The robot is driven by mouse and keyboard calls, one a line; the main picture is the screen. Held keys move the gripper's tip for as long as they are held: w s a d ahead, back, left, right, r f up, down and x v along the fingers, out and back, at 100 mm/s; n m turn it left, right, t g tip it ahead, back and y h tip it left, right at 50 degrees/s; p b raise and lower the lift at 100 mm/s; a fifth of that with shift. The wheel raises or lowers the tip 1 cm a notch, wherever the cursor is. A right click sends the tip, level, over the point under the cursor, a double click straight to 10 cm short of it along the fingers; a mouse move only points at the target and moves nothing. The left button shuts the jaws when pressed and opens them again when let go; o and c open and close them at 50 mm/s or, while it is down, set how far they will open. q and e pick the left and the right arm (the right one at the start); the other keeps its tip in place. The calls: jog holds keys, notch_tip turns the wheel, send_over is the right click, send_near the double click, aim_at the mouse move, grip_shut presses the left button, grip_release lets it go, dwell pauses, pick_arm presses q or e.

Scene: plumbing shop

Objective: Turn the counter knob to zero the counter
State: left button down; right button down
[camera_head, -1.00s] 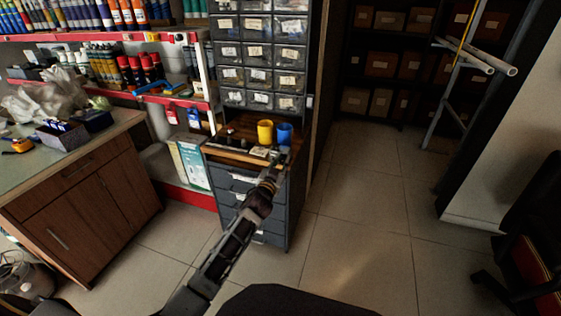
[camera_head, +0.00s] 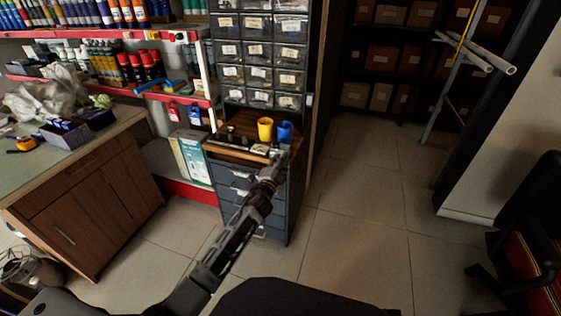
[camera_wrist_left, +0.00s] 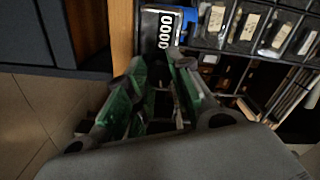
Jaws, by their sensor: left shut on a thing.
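The counter (camera_wrist_left: 165,30) is a black-faced box with large white digits, seen turned on its side in the left wrist view. The digits appear to read 0000. In the head view my left gripper (camera_head: 275,168) is at the right front of the small wooden cabinet top, where it mostly hides the counter. In the left wrist view the green-sided fingers of my left gripper (camera_wrist_left: 158,62) meet right at the counter's near side. They are shut on the counter knob, which is largely hidden between the fingertips. My right gripper is not in view.
A wooden workbench (camera_head: 85,205) is at left. Open tiled floor (camera_head: 350,220) lies to the right.

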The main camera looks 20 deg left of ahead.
pick_arm(q)
jog(key=shift+m, duration=1.2)
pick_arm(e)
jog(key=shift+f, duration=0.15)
pick_arm(q)
jog(key=shift+d, duration=0.1)
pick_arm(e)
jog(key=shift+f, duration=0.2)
pick_arm(q)
jog(key=c, duration=1.2)
grip_release()
jog(key=shift+c, duration=0.2)
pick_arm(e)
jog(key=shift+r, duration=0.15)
pick_arm(q)
jog(key=shift+s, duration=0.2)
jog(key=s, duration=1.1)
jog(key=shift+s+a, duration=0.25)
jog(key=shift+s, duration=0.05)
